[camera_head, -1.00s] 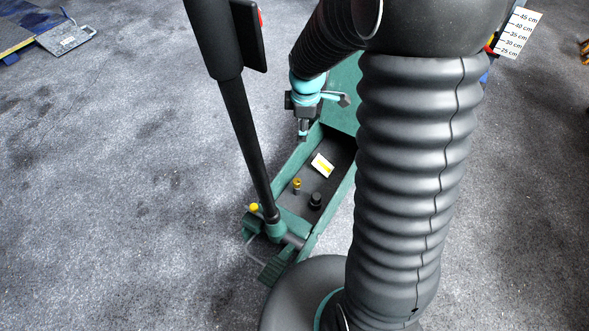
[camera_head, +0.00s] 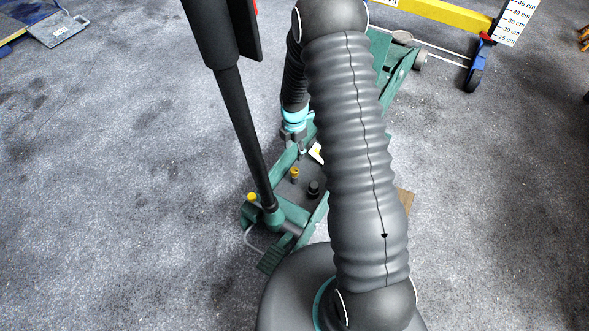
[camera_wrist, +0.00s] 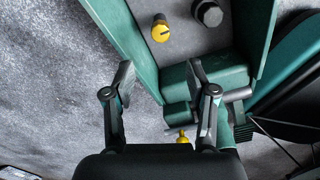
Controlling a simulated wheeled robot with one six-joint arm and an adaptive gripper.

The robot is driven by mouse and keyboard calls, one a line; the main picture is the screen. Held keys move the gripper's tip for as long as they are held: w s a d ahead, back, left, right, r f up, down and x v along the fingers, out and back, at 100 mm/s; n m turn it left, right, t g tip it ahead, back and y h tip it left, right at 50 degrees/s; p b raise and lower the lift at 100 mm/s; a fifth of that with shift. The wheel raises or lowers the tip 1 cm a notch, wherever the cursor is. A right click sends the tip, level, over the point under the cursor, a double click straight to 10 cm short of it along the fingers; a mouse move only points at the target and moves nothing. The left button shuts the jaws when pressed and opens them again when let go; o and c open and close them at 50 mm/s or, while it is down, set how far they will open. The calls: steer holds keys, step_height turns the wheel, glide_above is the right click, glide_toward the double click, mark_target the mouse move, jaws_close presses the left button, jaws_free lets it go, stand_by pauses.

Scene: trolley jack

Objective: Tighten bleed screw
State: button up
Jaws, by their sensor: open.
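The green trolley jack (camera_head: 287,216) stands on the floor. A yellow slotted screw head (camera_head: 294,174) sits inside its open frame, beside a black cap (camera_head: 313,188).
The jack's black lever (camera_head: 243,120) rises from its near end, left of my gripper. A yellow and blue frame (camera_head: 440,14) with a height scale (camera_head: 516,24) stands at the back right. The carpet on the left is clear.

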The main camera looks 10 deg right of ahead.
mark_target(295, 170)
step_height(295, 170, down, 12)
steer(key=shift+f, duration=0.1)
stand_by(0.4)
jaws_close()
